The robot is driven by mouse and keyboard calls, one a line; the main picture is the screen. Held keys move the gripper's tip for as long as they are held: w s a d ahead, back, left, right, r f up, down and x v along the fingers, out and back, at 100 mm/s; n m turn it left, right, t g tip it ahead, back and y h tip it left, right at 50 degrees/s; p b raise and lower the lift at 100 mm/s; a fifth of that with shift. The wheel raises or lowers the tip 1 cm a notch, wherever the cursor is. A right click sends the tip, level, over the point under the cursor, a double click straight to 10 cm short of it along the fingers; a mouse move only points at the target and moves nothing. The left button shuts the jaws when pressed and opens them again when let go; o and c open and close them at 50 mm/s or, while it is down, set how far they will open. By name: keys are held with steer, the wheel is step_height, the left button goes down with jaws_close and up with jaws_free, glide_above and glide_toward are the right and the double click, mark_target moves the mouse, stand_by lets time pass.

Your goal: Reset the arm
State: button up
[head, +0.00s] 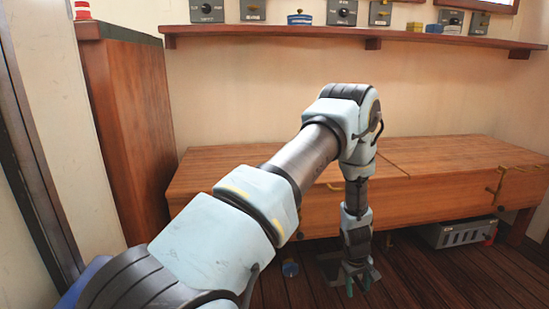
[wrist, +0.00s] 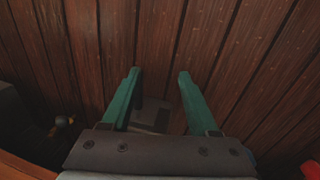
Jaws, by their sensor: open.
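My arm reaches forward and its last links hang down in front of the wooden bench. My gripper (head: 358,284) points down at the dark plank floor in the head view. In the wrist view my gripper (wrist: 160,76) has its two green fingers apart, with nothing held between the tips. A grey flat object (wrist: 151,116) shows beyond and between the fingers, low near the floor. I cannot tell what it is.
The wooden bench (head: 435,170) runs along the back wall, with a grey vented box (head: 460,233) under its right part. A tall wooden cabinet (head: 135,130) stands left. A shelf (head: 280,31) above holds several instrument boxes.

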steer(key=a+r+m+p, duration=0.1)
steer(key=a+r+p, duration=0.1)
steer(key=a+r, duration=0.9)
steer(key=a+r+m+p, duration=0.15)
steer(key=a+r, duration=0.55)
steer(key=r, duration=0.7)
steer(key=s+a+r+m+t+y+p, duration=0.1)
steer(key=s+a+r+p, duration=0.1)
steer(key=s+a+r, duration=0.5)
steer(key=s+a+r+y+p, duration=0.15)
steer(key=s+a+r, duration=0.25)
steer(key=a+r, duration=0.45)
step_height(320, 180, up, 36)
steer(key=p, duration=3.7)
steer(key=shift+a+r+p, duration=0.25)
steer(key=shift+a+p, duration=0.05)
steer(key=shift+a, duration=0.05)
steer(key=shift+w+h, duration=0.1)
steer(key=shift+h, duration=0.15)
